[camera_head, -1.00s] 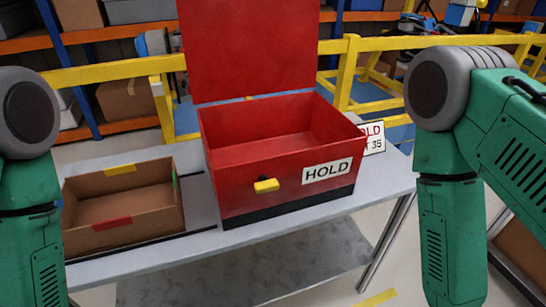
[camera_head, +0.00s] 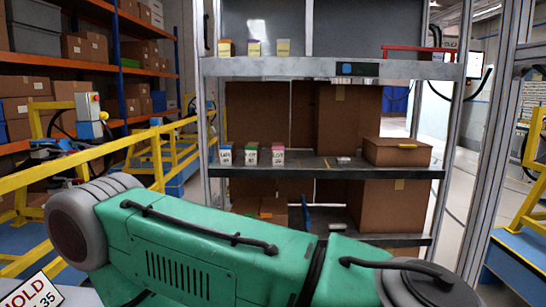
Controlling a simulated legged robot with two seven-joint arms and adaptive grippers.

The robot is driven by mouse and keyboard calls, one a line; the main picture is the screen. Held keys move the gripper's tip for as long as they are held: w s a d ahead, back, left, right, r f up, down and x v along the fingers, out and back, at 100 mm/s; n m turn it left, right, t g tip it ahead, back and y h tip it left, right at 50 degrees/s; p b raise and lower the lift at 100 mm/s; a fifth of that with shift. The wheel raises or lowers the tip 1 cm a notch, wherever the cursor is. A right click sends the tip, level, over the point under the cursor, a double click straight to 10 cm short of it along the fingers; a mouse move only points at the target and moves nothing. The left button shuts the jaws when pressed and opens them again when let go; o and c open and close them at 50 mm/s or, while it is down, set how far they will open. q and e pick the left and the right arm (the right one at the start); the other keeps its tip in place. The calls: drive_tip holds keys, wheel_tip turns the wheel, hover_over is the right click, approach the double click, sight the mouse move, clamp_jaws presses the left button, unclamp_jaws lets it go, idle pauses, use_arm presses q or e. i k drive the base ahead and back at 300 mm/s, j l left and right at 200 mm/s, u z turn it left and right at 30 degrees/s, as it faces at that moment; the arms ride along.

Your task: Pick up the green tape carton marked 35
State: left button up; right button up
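A small white carton with a green top (camera_head: 251,154) stands upright on the middle shelf of the rack, between a blue-topped carton (camera_head: 225,155) and a red-topped carton (camera_head: 278,155). Its front print is too small to read surely. A green arm of mine crosses the lower part of the view, well in front of the shelf, and hides part of the rack below. Neither gripper is in view.
The rack's middle shelf (camera_head: 330,172) also holds a brown box (camera_head: 397,152) at right. Three small cartons stand on the upper shelf (camera_head: 300,67). A yellow railing (camera_head: 100,155) runs at left. A HOLD sign (camera_head: 35,292) marked 35 shows at lower left.

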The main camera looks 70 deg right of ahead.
sight(251, 150)
drive_tip(key=z, duration=2.1)
drive_tip(key=i+l, duration=0.1)
drive_tip(key=i, duration=0.45)
